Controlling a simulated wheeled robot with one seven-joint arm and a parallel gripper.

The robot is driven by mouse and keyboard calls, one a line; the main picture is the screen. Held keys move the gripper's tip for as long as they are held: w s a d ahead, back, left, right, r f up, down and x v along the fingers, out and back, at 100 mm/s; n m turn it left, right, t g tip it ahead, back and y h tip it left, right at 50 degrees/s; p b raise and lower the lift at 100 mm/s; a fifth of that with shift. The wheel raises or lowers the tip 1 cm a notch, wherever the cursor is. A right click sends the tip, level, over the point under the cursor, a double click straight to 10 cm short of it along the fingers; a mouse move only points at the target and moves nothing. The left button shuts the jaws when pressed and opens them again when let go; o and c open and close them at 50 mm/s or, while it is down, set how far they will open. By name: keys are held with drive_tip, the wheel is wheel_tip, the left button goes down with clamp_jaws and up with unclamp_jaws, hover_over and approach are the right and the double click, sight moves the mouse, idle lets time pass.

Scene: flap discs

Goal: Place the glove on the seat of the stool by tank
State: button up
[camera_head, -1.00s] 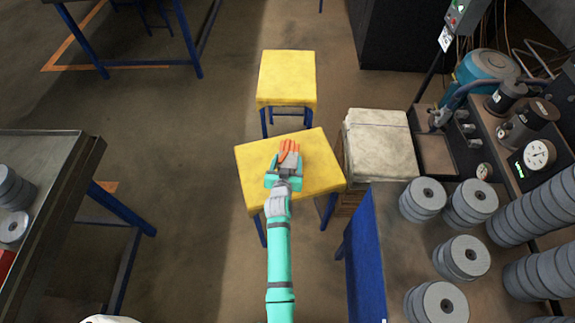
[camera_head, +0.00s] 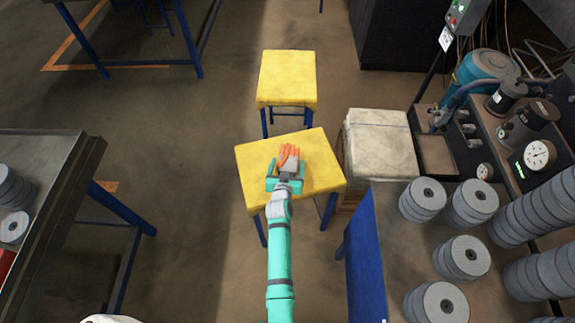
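The glove (camera_head: 290,157), grey with orange fingers, is over the seat of the near yellow stool (camera_head: 322,170), its fingers pointing away from me. My gripper (camera_head: 286,178) is at the glove's near end. Its teal fingers stand apart on either side of the glove, and it looks open. I cannot tell whether they touch it. A second yellow stool (camera_head: 287,75) with an empty seat stands behind. The teal tank (camera_head: 487,68) is at the upper right, beyond the bench.
A pale covered box (camera_head: 380,145) stands right of the near stool. The right bench (camera_head: 400,255) carries stacks of grey discs and gauges. A metal table (camera_head: 45,150) is at the left. The floor between it and the stools is clear.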

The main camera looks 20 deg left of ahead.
drive_tip(key=shift+r, duration=0.1)
drive_tip(key=v, duration=1.2)
drive_tip(key=shift+d+r, duration=0.1)
drive_tip(key=shift+r, duration=0.05)
drive_tip(key=s+d+r, duration=0.1)
drive_tip(key=s+d, duration=0.4)
drive_tip(key=s, duration=0.4)
drive_tip(key=s+d, duration=0.5)
drive_tip(key=s, duration=0.3)
drive_tip(key=s+d+r+m+t+h, duration=0.1)
drive_tip(key=s+d+r, duration=0.2)
drive_tip(key=s+r, duration=0.4)
drive_tip(key=s+d+r+m+t+h, duration=0.1)
drive_tip(key=s+d+r, duration=0.2)
drive_tip(key=s+r, duration=0.5)
drive_tip(key=s, duration=0.2)
drive_tip(key=shift+s+d+r+h, duration=0.3)
drive_tip(key=shift+s+d, duration=0.05)
drive_tip(key=shift+s, duration=0.05)
